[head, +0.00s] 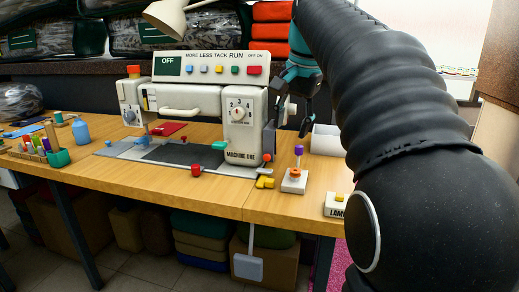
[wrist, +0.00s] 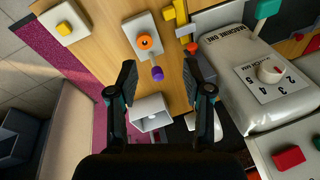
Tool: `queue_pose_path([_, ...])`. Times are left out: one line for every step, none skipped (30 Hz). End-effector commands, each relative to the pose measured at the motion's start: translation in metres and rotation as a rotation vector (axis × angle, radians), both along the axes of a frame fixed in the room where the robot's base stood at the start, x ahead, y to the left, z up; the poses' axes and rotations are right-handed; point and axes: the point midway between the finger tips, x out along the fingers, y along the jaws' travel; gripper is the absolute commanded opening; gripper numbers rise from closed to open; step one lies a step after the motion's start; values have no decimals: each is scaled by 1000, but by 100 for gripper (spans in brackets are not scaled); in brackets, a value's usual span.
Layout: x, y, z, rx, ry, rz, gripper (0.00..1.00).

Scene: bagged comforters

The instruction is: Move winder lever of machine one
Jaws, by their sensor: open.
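Machine one (head: 182,103) is a white sewing machine on the wooden table, with a numbered dial on its right end. It also shows at the right of the wrist view (wrist: 245,60). To its right stands a small white unit (head: 294,184) with an orange disc (head: 295,174) and a purple-tipped stalk (head: 298,150), probably the winder lever. In the wrist view the purple tip (wrist: 157,73) appears between my fingers, apart from both. My gripper (wrist: 159,70) is open and empty. In the head view it hangs above and behind the unit, partly hidden by my arm.
A white open box (head: 325,140) stands behind the unit. A yellow piece (head: 265,182) and a red knob (head: 196,170) are near the table's front. A white block with a yellow button (head: 336,204) sits front right. Bagged comforters (head: 205,31) fill the shelf behind.

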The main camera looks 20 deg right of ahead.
Motion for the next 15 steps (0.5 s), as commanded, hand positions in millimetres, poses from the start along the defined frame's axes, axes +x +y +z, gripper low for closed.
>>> queue_pose_path([13, -13, 6, 18, 13, -49, 50])
queue_pose_path([18, -19, 10, 28, 23, -76, 50])
queue_pose_path([25, -27, 14, 41, 33, -111, 50])
queue_pose_path([29, -32, 16, 50, 41, -136, 50])
queue_pose_path([32, -38, 19, 58, 49, -159, 50])
queue_pose_path([36, -44, 21, 68, 58, -188, 50])
queue_pose_path([39, -49, 23, 75, 64, -208, 50])
queue_pose_path([41, -53, 24, 81, 69, -225, 50])
queue_pose_path([44, -57, 25, 89, 75, -245, 50])
queue_pose_path([45, -60, 26, 93, 81, -258, 50])
queue_pose_path([46, -63, 27, 97, 85, -270, 50])
queue_pose_path([47, -65, 27, 101, 88, -283, 50])
queue_pose_path([48, -67, 27, 104, 90, -289, 50])
queue_pose_path([48, -68, 28, 105, 92, -294, 50])
queue_pose_path([49, -69, 28, 107, 95, -300, 50])
